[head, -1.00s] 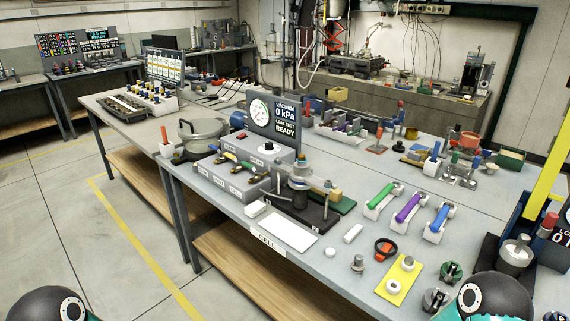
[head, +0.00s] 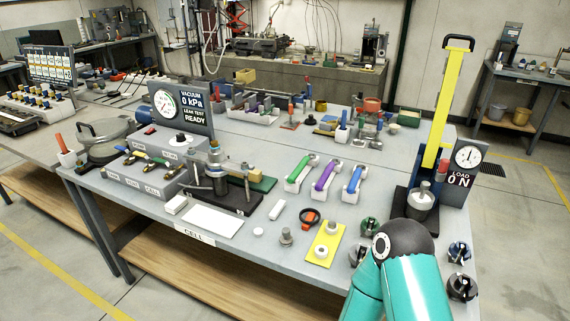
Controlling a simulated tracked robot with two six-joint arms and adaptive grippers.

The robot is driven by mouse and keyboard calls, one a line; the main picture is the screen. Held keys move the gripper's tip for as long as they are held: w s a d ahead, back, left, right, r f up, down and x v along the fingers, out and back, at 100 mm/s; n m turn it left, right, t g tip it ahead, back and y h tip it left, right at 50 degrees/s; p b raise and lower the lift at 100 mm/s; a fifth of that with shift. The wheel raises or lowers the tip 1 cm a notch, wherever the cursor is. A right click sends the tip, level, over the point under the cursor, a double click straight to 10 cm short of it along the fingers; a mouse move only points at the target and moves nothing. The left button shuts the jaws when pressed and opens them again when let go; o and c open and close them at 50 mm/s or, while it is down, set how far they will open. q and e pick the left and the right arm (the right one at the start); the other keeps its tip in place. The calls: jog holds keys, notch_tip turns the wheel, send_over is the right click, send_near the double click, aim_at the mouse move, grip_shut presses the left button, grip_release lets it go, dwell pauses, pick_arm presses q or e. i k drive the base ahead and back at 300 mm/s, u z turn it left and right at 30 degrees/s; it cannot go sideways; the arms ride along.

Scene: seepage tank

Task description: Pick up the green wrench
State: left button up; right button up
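The green wrench (head: 299,171) lies tilted in a white holder, the leftmost of three similar holders in the middle of the bench. A purple-handled wrench (head: 323,178) and a blue-handled wrench (head: 354,181) rest in the holders to its right. One of my teal arms rises at the bottom right with its dark joint over the bench's front edge. Neither gripper shows in the head view, so I cannot see their fingers.
A yellow plate (head: 324,240) with white rings, a black-and-red ring (head: 310,218) and a metal knob (head: 286,236) lie in front of the wrenches. A clamp rig on a black base (head: 235,201) stands left. A tall yellow lever press (head: 440,110) stands right.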

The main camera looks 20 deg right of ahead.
aim_at(292, 177)
jog(key=z, duration=0.95)
jog(key=k, duration=1.05)
jog(key=u, duration=0.85)
jog(key=i, duration=1)
jog(key=z, duration=0.05)
